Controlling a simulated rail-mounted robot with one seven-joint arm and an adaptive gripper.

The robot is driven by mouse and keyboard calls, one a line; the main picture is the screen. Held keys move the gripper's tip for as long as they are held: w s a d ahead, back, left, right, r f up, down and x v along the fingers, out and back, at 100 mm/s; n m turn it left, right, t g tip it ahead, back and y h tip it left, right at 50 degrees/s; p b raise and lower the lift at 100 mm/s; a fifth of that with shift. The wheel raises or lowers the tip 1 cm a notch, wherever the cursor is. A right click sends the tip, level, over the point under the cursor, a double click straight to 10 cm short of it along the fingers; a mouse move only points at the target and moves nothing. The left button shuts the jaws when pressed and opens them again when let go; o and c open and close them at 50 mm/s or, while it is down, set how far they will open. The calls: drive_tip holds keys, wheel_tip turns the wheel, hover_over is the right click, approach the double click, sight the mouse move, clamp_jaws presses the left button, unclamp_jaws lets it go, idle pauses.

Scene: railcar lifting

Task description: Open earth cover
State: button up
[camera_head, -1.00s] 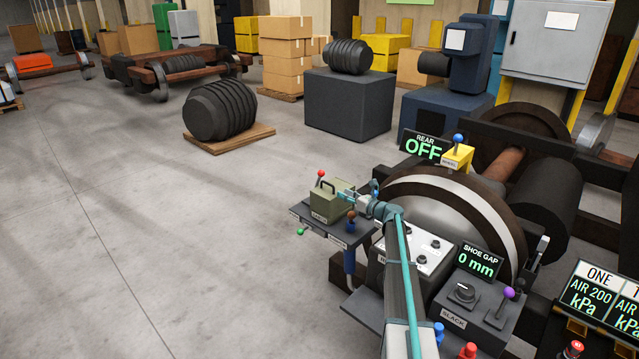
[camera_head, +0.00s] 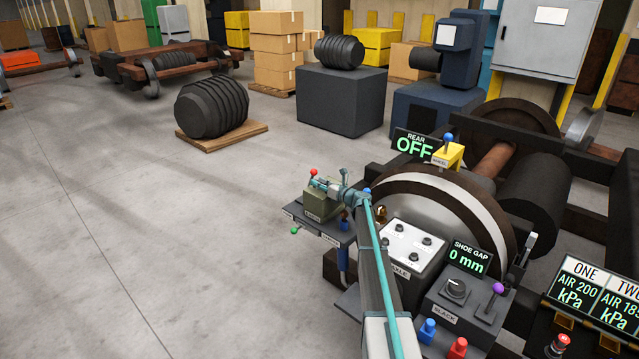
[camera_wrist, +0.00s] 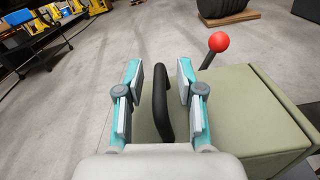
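The earth cover is a green box lid with a black loop handle, at the centre of the head view (camera_head: 318,208). In the wrist view its green top (camera_wrist: 250,110) fills the lower right, and the black handle (camera_wrist: 160,100) stands up between my two fingers. My gripper (camera_head: 322,184) is over the box; in the wrist view (camera_wrist: 160,85) its fingers are open, one on each side of the handle, with visible gaps. The fingers hide most of the handle in the head view.
A red-knobbed lever (camera_wrist: 218,43) stands just beyond the box; it also shows in the head view (camera_head: 313,173). A green knob (camera_head: 295,230) sits low at the left. The axle panel (camera_head: 408,248) and wheel (camera_head: 440,205) lie to the right. Open floor is at the left.

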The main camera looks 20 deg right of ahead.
clamp_jaws()
idle(0.3)
drive_tip(key=shift+a, duration=0.15)
